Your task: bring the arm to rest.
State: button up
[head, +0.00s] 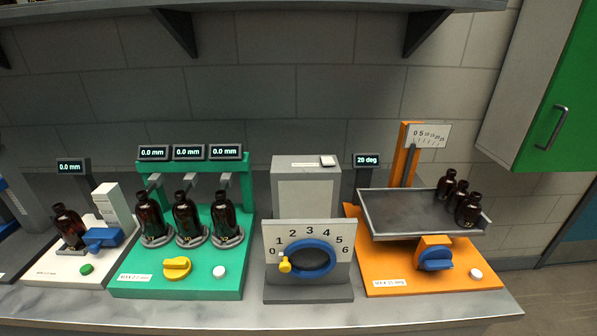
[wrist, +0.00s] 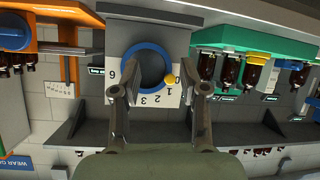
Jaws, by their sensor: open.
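My gripper (wrist: 158,88) shows only in the wrist view, which is upside down. Its two fingers are apart with nothing between them. Beyond the fingers is the grey dial station with its blue ring (wrist: 135,48) and yellow knob (wrist: 170,79). I cannot tell the exact distance to it. The arm and gripper do not show in the head view. There the same blue ring (head: 332,258) sits on a numbered plate, and its yellow knob (head: 285,267) is by the 0.
Three amber bottles (head: 187,220) stand in the green station (head: 240,282); another (head: 69,228) stands on the white station. Three more (head: 468,210) are at the right end of the grey tray (head: 400,212) on the orange station. A shelf overhangs above; a green cabinet (head: 540,75) is right.

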jog(key=s+a+r+m+p, duration=0.1)
jog(key=a+r+m+p, duration=0.15)
jog(key=a, duration=0.35)
notch_tip(320, 180, up, 38)
jog(key=d+p, duration=0.1)
jog(key=p, duration=3.5)
jog(key=shift+d+f+p, duration=0.15)
jog(key=shift+f+p, duration=0.05)
jog(key=shift+p, duration=0.15)
